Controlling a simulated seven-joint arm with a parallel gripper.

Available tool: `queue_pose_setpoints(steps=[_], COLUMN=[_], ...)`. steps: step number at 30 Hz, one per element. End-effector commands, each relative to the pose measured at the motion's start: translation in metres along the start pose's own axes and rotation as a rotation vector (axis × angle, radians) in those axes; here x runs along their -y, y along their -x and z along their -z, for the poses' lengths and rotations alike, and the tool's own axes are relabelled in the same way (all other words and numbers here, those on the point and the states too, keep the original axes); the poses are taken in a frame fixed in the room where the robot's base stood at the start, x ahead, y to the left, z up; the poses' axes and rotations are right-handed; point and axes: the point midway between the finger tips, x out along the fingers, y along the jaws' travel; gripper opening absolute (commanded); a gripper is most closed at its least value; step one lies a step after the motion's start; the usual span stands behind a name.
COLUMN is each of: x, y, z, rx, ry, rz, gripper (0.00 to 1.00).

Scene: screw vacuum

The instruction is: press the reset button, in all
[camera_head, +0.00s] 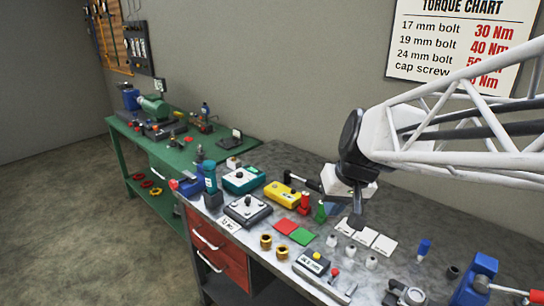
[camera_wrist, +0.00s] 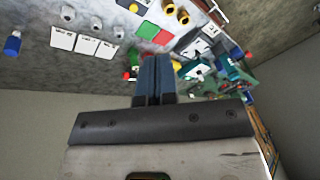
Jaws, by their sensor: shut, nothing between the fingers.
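My gripper (camera_head: 357,222) is shut and empty, hanging over the back middle of the grey bench, near the white cards. Its closed fingers (camera_wrist: 154,62) also show in the wrist view. No reset label is readable, so I cannot tell which button is the reset one. A small dark box with a yellow button (camera_head: 316,256) sits at the bench front. A grey box with a dark knob (camera_head: 248,210), a teal box (camera_head: 242,180) and a yellow box (camera_head: 282,194) stand to the left of my gripper. My gripper appears apart from all of them.
Red (camera_head: 286,226) and green (camera_head: 302,236) squares, brass rings (camera_head: 266,241) and white cards (camera_head: 362,235) lie on the bench. A blue vise (camera_head: 477,278) stands at the right. A green bench (camera_head: 170,150) stands at the back left.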

Motion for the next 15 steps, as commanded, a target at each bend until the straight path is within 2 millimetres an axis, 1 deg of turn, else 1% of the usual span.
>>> queue_pose_setpoints(steps=[1, 8, 15], x=[0.000, 0.003, 0.003], y=[-0.004, -0.021, -0.043], z=[0.012, 0.066, 0.122], rx=[-0.001, -0.023, -0.054], ry=[0.002, 0.015, 0.024], rz=[0.014, 0.084, 0.149], gripper=[0.00, 0.00, 0.00])
